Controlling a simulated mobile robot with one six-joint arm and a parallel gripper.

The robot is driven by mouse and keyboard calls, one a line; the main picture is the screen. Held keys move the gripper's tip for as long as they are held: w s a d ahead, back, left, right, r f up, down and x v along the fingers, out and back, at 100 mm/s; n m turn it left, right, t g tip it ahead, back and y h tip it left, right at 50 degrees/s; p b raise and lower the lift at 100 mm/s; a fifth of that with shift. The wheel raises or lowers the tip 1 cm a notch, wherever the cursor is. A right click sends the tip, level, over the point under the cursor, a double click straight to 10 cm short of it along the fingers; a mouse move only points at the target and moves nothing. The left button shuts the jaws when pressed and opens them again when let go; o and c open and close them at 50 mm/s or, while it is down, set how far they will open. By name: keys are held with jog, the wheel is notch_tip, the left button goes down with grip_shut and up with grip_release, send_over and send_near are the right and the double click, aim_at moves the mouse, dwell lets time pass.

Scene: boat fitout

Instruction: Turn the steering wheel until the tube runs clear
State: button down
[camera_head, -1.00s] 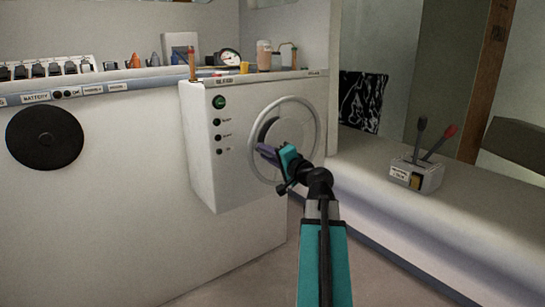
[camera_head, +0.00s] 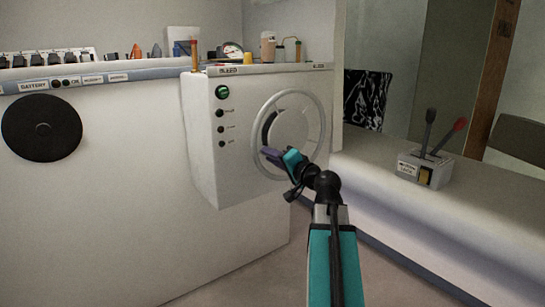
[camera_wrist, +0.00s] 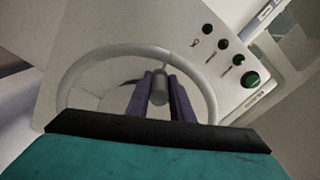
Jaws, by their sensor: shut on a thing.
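The steering wheel (camera_head: 324,125) is a pale ring on the front of a white box (camera_head: 205,170) marked "BLEED". In the wrist view its rim (camera_wrist: 85,66) arches around my fingers. My gripper (camera_head: 272,157) is at the lower left part of the wheel. In the wrist view my gripper's dark fingers (camera_wrist: 162,92) are shut on a grey knob (camera_wrist: 159,88) inside the rim's outline. A thin curved tube (camera_head: 288,41) stands by the jars on the box top. It is too small to tell whether it runs clear.
A green lamp (camera_head: 222,92) and smaller dark lamps line the box's left side. A gauge (camera_head: 233,51) and an orange-brown post (camera_head: 194,54) stand on top. A lever box (camera_head: 425,170) sits on the right bench. Floor below the box is open.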

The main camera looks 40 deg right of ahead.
jog(key=shift+d, duration=0.2)
jog(key=c, duration=1.9)
grip_release()
jog(key=shift+o, duration=0.2)
jog(key=shift+a, duration=0.1)
jog(key=shift+s, duration=0.15)
jog(key=s+b, duration=1)
jog(key=s, duration=0.3)
jog(key=shift+s+b, duration=0.25)
jog(key=shift+b, duration=0.1)
